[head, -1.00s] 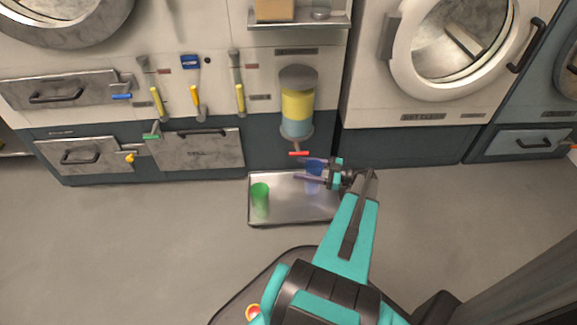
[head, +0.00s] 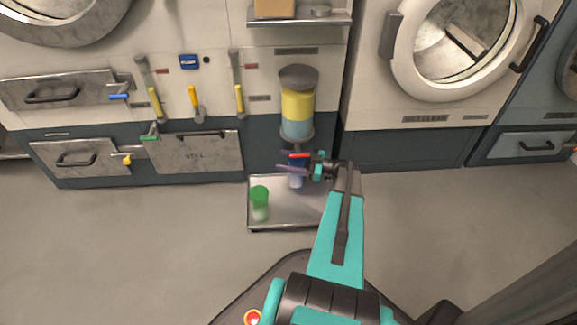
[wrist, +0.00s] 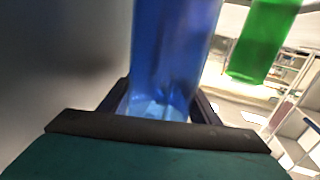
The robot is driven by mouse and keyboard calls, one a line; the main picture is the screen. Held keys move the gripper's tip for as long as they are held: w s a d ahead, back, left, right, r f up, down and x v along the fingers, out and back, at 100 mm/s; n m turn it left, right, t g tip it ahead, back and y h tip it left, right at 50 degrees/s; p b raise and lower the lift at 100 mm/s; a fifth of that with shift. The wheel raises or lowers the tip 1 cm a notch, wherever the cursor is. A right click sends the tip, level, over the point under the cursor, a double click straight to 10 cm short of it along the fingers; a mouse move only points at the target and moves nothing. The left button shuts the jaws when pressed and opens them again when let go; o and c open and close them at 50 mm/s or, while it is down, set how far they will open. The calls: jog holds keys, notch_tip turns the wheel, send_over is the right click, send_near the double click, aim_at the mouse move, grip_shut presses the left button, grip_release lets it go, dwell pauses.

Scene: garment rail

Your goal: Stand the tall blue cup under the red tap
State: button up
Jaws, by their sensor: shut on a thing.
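The tall blue cup (head: 295,181) is held upright by my gripper (head: 297,166), over the back part of the metal tray (head: 290,224). The cup fills the middle of the wrist view (wrist: 172,55), between the jaws. In the head view the red tap (head: 299,155) shows just above the cup, at the bottom of a dispenser with yellow and blue liquid (head: 298,104). My fingers partly hide the cup's top. I cannot tell whether its base touches the tray.
A green cup (head: 260,203) stands on the tray's left part, and also shows in the wrist view (wrist: 262,40). Drawers and several levers line the wall on the left. A washer (head: 460,40) is on the right. The floor around the tray is clear.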

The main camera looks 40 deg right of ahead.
jog(key=shift+f+b, duration=1.05)
jog(key=shift+f, duration=0.85)
jog(key=o, duration=1.5)
jog(key=shift+r, duration=0.25)
jog(key=shift+s+d, duration=0.2)
jog(key=p+v, duration=0.5)
jog(key=v, duration=0.6)
jog(key=shift+s+d+f, duration=0.1)
jog(key=shift+s, duration=0.1)
